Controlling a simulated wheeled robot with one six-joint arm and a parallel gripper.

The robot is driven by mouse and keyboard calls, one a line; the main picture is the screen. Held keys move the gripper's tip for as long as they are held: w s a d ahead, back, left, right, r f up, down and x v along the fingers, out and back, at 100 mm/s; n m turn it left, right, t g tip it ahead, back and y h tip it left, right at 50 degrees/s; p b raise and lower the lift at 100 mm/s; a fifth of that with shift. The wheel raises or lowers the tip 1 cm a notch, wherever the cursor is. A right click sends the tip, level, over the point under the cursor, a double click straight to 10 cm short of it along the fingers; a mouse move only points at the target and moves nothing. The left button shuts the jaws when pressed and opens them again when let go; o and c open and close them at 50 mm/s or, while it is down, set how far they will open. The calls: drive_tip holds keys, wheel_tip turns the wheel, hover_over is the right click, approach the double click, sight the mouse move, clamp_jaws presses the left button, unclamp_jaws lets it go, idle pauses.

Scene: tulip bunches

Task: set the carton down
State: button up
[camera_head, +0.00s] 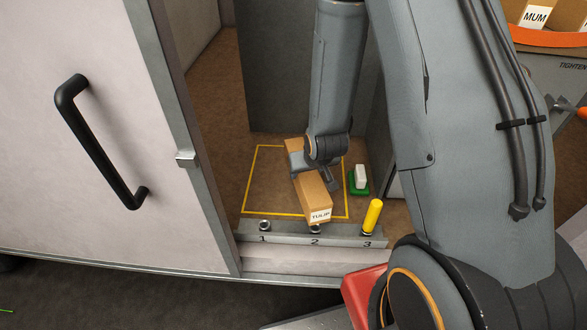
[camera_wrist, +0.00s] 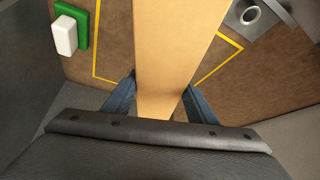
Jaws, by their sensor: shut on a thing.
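A long brown carton (camera_head: 314,200) with a white label reading TULIP is inside the open cabinet, over the yellow outlined area (camera_head: 247,188) on the brown floor. My gripper (camera_head: 313,170) is shut on the carton, gripping it across its width from above. In the wrist view the carton (camera_wrist: 172,50) runs between the two fingers (camera_wrist: 153,98). The labelled end points toward the front strip, near number 2. I cannot tell whether the carton's underside touches the floor.
A grey strip (camera_head: 290,238) numbered 1, 2, 3 runs along the front; a yellow peg (camera_head: 372,216) stands at 3. A white block on a green base (camera_head: 360,178) is to the right. The cabinet door (camera_head: 60,180) is at left. A MUM carton (camera_head: 540,14) sits at upper right.

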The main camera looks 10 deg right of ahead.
drive_tip(key=w+b, duration=0.1)
drive_tip(key=w, duration=0.1)
drive_tip(key=w+b, duration=0.1)
drive_tip(key=w, duration=0.1)
drive_tip(key=w+f, duration=0.1)
drive_tip(key=w, duration=0.2)
drive_tip(key=shift+d+b, duration=0.35)
drive_tip(key=shift+b, duration=0.05)
drive_tip(key=w+d+b, duration=0.3)
drive_tip(key=w, duration=0.3)
drive_tip(key=shift+n, duration=0.4)
drive_tip(key=shift+w+d+f+p, duration=0.1)
drive_tip(key=shift+f+p, duration=0.05)
drive_tip(key=shift+f, duration=2.2)
drive_tip(key=shift+d+f+p, duration=0.1)
drive_tip(key=shift+f+p, duration=0.05)
drive_tip(key=shift+f, duration=2.2)
drive_tip(key=shift+f, duration=0.15)
drive_tip(key=o, duration=1.5)
